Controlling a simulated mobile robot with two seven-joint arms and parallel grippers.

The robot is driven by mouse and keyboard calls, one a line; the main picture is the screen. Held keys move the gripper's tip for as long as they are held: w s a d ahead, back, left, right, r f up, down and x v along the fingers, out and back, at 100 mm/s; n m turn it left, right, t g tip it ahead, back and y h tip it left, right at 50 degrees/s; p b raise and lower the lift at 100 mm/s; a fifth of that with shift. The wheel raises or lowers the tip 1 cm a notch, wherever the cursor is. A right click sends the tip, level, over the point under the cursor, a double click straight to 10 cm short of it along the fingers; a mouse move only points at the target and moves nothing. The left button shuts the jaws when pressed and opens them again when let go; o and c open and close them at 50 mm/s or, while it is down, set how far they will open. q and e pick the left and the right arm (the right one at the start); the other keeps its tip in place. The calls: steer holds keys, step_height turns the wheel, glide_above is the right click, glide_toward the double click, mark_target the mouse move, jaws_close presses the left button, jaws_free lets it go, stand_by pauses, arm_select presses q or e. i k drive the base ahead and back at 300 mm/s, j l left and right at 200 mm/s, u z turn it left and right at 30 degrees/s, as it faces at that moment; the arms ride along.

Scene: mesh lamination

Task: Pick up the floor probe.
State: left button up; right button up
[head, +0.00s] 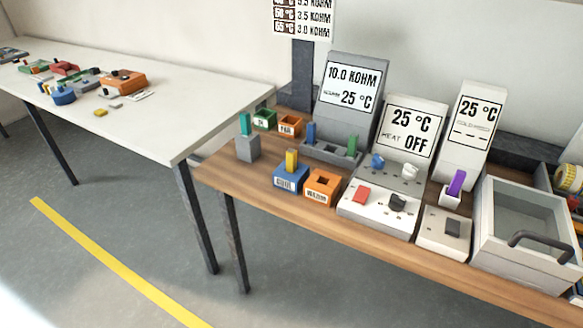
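No label reading "floor" can be made out, so I cannot tell which upright coloured piece is the floor probe. A teal piece (246,123) stands in a grey block (247,149) at the left of the wooden bench. A yellow piece (291,159) stands in a blue labelled block (290,179). A blue piece (311,133) and a green piece (352,145) stand upright at the base of the meter reading 10.0 KOHM (347,95). A purple piece (456,183) leans in a small white holder (449,197). Neither gripper is in view.
An orange block with a square hole (322,187) is empty. Small green (264,117) and orange (290,125) boxes sit behind. Switch boxes (378,207), displays and a handled basin (528,225) crowd the right. A white table (150,120) with coloured parts adjoins at left.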

mark_target(290, 154)
steer(key=i+j+z, duration=0.15)
steer(key=j, duration=0.15)
steer(key=i+j+z, duration=0.15)
steer(key=j, duration=0.15)
steer(key=j+z, duration=0.15)
steer(key=j, duration=0.2)
steer(key=i+j+z, duration=0.15)
steer(key=j, duration=0.2)
